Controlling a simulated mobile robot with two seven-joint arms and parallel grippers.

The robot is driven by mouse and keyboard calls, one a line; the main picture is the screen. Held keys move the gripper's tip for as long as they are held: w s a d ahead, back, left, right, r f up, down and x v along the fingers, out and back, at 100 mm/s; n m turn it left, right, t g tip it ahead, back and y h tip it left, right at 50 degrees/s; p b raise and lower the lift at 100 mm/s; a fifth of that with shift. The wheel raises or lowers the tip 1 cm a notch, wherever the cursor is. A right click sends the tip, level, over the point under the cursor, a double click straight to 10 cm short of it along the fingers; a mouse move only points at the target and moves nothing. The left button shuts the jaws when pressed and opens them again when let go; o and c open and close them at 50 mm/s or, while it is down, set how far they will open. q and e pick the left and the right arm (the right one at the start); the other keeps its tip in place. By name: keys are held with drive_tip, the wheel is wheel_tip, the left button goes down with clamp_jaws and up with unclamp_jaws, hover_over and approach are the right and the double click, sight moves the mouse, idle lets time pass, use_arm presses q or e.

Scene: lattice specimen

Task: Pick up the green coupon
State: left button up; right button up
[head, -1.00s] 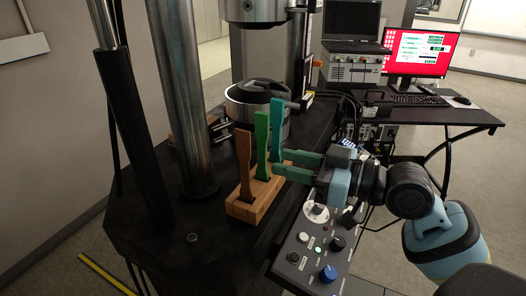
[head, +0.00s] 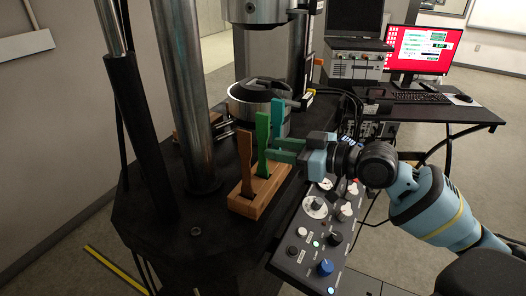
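The green coupon (head: 263,140) stands upright in a wooden block (head: 244,208), between a brown coupon (head: 245,160) in front and a teal coupon (head: 277,120) behind. My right gripper (head: 273,150) comes in from the right, level with the green coupon's narrow middle. Its two green-tinted fingers look apart, with their tips at the coupon's right edge. I cannot tell whether they touch it or reach around it. The fingers hide the lower part of the teal coupon. My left gripper is not in view.
The block stands on a black machine base (head: 160,225) beside a thick steel column (head: 184,90). A control panel (head: 318,235) with knobs lies below my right arm. A round metal fixture (head: 245,98) is behind the coupons. A monitor (head: 418,50) and keyboard stand on a desk at the right.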

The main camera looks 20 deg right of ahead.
sight(263, 167)
drive_tip(key=shift+d+p+x, duration=0.15)
drive_tip(key=shift+p+x, duration=0.1)
drive_tip(key=shift+x, duration=1.05)
drive_tip(key=shift+d+p+x, duration=0.15)
drive_tip(key=shift+p+x, duration=0.05)
drive_tip(key=shift+x, duration=1.05)
drive_tip(key=shift+w+f, duration=0.15)
drive_tip(key=shift+f, duration=0.05)
clamp_jaws()
